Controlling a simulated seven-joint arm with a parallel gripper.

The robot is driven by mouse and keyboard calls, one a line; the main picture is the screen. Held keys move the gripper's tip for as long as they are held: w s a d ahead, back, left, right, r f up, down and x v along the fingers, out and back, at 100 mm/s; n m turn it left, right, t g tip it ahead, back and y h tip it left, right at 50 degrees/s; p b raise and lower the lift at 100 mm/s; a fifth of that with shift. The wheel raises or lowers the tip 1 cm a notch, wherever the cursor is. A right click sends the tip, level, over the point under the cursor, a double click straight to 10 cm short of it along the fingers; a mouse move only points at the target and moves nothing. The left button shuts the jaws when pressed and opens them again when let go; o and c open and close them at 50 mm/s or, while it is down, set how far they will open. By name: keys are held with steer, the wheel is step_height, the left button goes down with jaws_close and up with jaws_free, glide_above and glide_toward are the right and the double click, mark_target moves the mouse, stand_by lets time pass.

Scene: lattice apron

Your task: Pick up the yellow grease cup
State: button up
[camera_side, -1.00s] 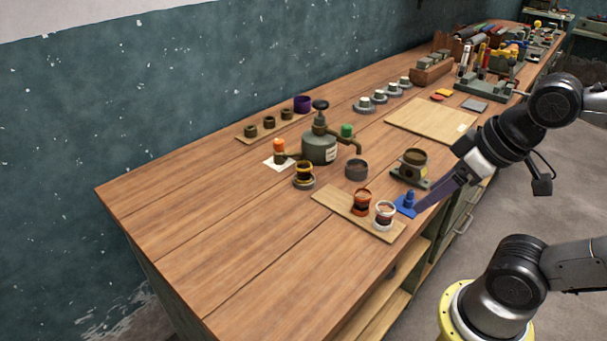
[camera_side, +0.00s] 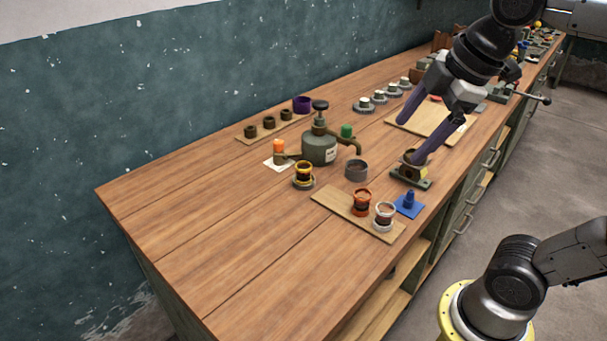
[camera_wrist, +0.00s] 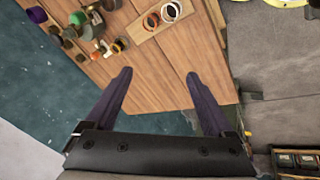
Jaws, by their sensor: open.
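In the wrist view the yellow cup (camera_wrist: 120,45) appears small, near the top and left of the space between my fingers. My gripper (camera_side: 408,142) is open and empty, with two long purple fingers pointing down. It is well to the right of the yellow cup, above the dark bearing block (camera_side: 411,176); contact with the block cannot be told. Both fingers also show in the wrist view (camera_wrist: 158,75).
A wooden board (camera_side: 331,199) carries a red cup (camera_side: 362,202) and a white cup (camera_side: 385,214). A blue piece (camera_side: 409,205) lies beside it. A grey open cup (camera_side: 356,169) and an orange-capped bottle (camera_side: 279,149) stand near the pump pot. The bench's left front is clear.

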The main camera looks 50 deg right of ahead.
steer(key=w+d+r+n+g, duration=0.1)
steer(key=w+r+n+g, duration=0.3)
steer(key=w, duration=0.6)
steer(key=n, duration=0.5)
glide_above(303, 166)
step_height(303, 166, down, 11)
steer(key=shift+g, duration=0.5)
step_height(303, 166, down, 10)
steer(key=shift+d, duration=0.15)
steer(key=shift+f, duration=2.9)
jaws_close()
